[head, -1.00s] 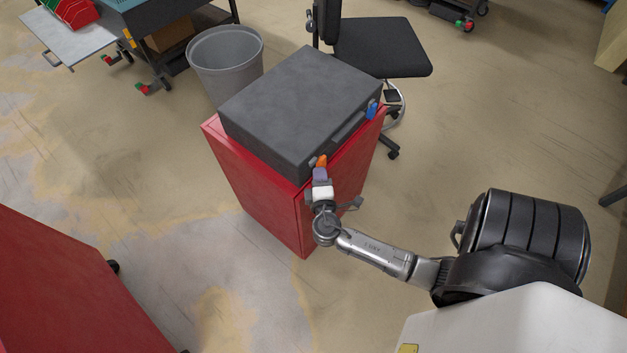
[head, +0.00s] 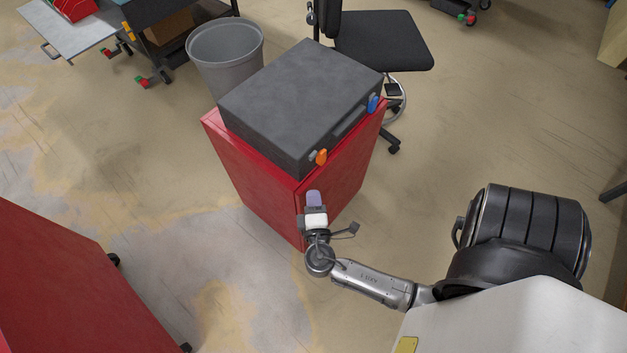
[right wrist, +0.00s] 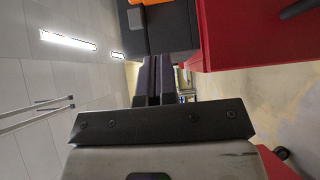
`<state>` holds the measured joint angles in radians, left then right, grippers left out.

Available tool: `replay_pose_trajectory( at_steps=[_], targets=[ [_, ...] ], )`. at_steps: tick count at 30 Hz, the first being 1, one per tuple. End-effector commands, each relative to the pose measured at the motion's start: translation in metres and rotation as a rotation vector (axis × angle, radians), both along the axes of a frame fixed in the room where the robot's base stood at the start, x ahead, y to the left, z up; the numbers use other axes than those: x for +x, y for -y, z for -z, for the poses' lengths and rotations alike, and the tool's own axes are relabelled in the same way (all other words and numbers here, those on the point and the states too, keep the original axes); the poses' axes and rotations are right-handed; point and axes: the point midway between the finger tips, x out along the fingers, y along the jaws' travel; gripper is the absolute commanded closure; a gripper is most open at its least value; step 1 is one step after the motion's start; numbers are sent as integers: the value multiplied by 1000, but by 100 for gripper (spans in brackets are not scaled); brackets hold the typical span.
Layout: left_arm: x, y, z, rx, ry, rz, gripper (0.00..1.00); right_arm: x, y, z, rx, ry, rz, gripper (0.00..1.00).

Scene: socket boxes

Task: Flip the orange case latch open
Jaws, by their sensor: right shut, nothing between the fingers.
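A dark grey case (head: 300,105) lies closed on a red cabinet. An orange latch (head: 321,156) is on its front side near the lower corner, beside a small grey piece; I cannot tell for sure whether it is flipped open. A blue latch (head: 374,103) is at the other end of that side. My right gripper (head: 314,198) is shut and empty, below and apart from the orange latch, in front of the cabinet. In the right wrist view its fingers (right wrist: 154,80) are together, with the case (right wrist: 172,28) and some orange (right wrist: 153,2) at the top edge. My left gripper is not in view.
The red cabinet (head: 245,180) stands under the case. A grey bin (head: 228,60) and a black chair (head: 383,42) stand behind it. Another red cabinet (head: 60,290) is at lower left. The floor between is clear.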

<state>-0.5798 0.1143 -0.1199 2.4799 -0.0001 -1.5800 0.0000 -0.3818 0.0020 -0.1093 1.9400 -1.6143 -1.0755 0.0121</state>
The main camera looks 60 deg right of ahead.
Motion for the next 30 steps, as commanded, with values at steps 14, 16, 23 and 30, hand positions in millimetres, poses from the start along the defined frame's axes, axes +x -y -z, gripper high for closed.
replay_pose_trajectory(
  at_steps=[14, 16, 23, 30],
  targets=[
    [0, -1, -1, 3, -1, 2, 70, -21, -32, 0, 0, 0, 0, 100],
    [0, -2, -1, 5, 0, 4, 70, -22, -32, 0, 1, 1, 0, 100],
    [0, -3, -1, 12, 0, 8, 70, -21, -32, 0, 0, 0, -1, 100],
    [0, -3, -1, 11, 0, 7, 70, -21, -32, 0, 0, 0, -1, 100]
  ],
)
